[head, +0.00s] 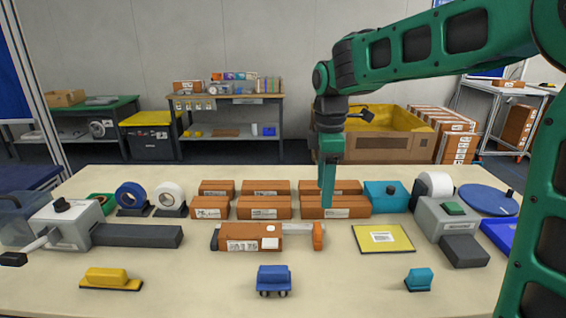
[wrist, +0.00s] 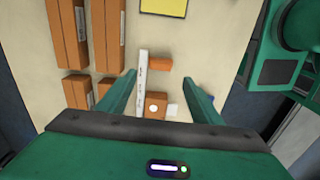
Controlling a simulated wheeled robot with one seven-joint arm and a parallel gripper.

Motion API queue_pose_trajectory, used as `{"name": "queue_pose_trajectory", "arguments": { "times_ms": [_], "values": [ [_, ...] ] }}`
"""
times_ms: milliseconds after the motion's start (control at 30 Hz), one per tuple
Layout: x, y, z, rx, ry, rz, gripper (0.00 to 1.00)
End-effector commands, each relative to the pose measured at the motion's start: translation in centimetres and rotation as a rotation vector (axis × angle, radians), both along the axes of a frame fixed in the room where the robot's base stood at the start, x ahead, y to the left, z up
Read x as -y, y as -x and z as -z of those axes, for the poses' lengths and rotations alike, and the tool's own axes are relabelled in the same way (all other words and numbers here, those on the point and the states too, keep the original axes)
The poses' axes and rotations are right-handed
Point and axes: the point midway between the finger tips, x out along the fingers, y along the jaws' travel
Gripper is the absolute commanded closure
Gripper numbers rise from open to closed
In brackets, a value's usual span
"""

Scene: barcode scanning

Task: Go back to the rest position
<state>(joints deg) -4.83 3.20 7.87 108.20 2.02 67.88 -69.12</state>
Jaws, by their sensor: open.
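My gripper (head: 327,196) hangs down over the worktable in the head view, in front of the back-right brown boxes. In the wrist view my gripper (wrist: 162,84) has its two green fingers spread wide apart, with nothing held between them. Below and between them lies a brown box (wrist: 155,103) beside a pale bar (wrist: 143,72) and an orange block (wrist: 160,64). In the head view this labelled brown box (head: 250,243) lies mid-table, left of the gripper, with the orange block (head: 318,236) at the bar's right end. The gripper's height above the table is hard to tell.
Brown boxes (head: 264,207) stand in rows behind. A yellow pad (head: 383,238) with a label lies to the right, near a grey device (head: 445,222). Another grey device (head: 70,225) stands left. A blue cart-like item (head: 273,279) is in front. Bare tabletop (head: 345,285) shows in front.

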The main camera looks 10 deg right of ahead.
Motion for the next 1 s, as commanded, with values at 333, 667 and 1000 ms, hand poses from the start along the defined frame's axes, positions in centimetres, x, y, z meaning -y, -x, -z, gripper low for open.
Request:
{"name": "queue_pose_trajectory", "arguments": {
  "times_ms": [333, 667, 1000],
  "values": [
    [12.6, 10.1, 1.2, 0.016, 0.034, 0.77, 0.41],
    [20.2, 24.9, 5.8, 0.007, 0.013, 1.676, 0.41],
    [20.8, 29.4, 8.0, -0.011, -0.003, 1.957, 0.41]
  ]
}}
